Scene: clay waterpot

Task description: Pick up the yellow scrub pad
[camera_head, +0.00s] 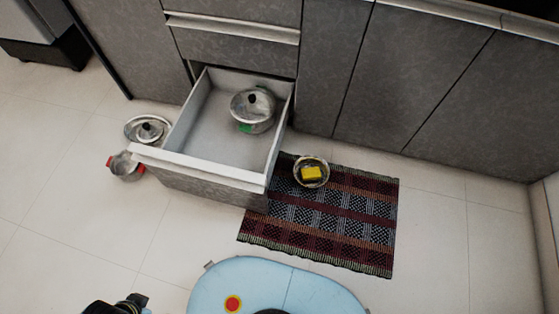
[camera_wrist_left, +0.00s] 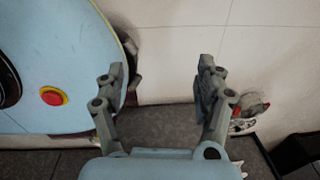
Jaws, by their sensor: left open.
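The yellow scrub pad (camera_head: 311,172) lies in a small round bowl (camera_head: 298,178) on the patterned rug, right of the open drawer in the head view. My left gripper (camera_head: 140,299) shows only in part at the bottom edge of the head view, far from the pad. In the left wrist view my left gripper (camera_wrist_left: 160,82) is open, with nothing between its fingers. The pad is not visible in the left wrist view. My right gripper is in neither view.
An open drawer (camera_head: 200,165) holds a lidded metal pot (camera_head: 253,110). A pan with a lid (camera_head: 147,129) and a small pot with red handles (camera_head: 124,166) stand on the floor to its left. The woven rug (camera_head: 340,235) lies before the cabinets. Tiled floor is clear at right.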

